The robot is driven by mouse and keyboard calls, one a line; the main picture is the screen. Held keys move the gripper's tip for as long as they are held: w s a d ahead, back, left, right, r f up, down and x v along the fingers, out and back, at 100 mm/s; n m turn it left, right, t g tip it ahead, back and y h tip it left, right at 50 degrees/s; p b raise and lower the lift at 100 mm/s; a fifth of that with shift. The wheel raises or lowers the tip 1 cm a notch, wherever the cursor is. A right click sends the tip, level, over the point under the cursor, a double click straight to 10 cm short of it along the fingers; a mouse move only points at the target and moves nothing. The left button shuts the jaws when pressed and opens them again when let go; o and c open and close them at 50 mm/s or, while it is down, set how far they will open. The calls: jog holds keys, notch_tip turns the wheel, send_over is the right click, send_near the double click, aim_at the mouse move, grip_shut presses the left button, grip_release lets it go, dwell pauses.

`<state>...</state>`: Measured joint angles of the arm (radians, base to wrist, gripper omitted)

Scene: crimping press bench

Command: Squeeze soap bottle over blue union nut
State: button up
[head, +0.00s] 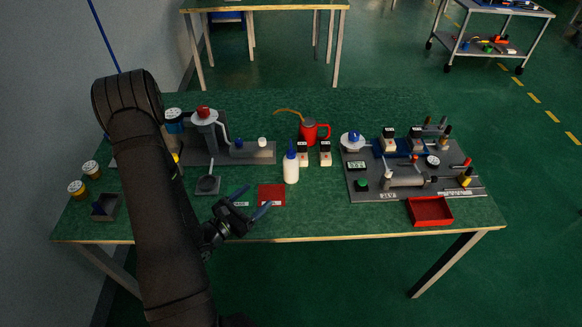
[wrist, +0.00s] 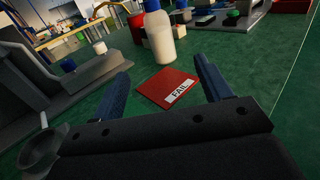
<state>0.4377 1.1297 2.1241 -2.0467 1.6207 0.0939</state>
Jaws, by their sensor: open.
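The soap bottle, white with a blue pointed cap, stands upright on the green bench in the head view (head: 291,170). It also shows in the wrist view (wrist: 160,38), beyond the fingertips, its top cut off by the frame. A small blue piece (head: 239,145), which looks like the blue union nut, sits on the long grey fixture left of the bottle. It shows at the left in the wrist view (wrist: 68,65). My gripper (head: 251,199) is open and empty, low in front of the bottle; its blue fingers (wrist: 163,72) are apart and touch neither thing.
A red FAIL plate (head: 271,195) lies between my gripper and the bottle. Two black-and-cream blocks and a red jug (head: 312,132) stand close behind the bottle. A grey panel with devices (head: 370,193) and a red tray (head: 430,222) are at right.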

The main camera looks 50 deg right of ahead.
aim_at(286, 170)
jog(key=d, duration=1.1)
jog(key=shift+w, duration=0.15)
jog(key=shift+w+d, duration=0.15)
jog(key=shift+d, duration=1.35)
jog(key=shift+w+d, duration=0.15)
jog(key=shift+d, duration=1.35)
jog(key=shift+c, duration=0.4)
jog(key=c, duration=1.1)
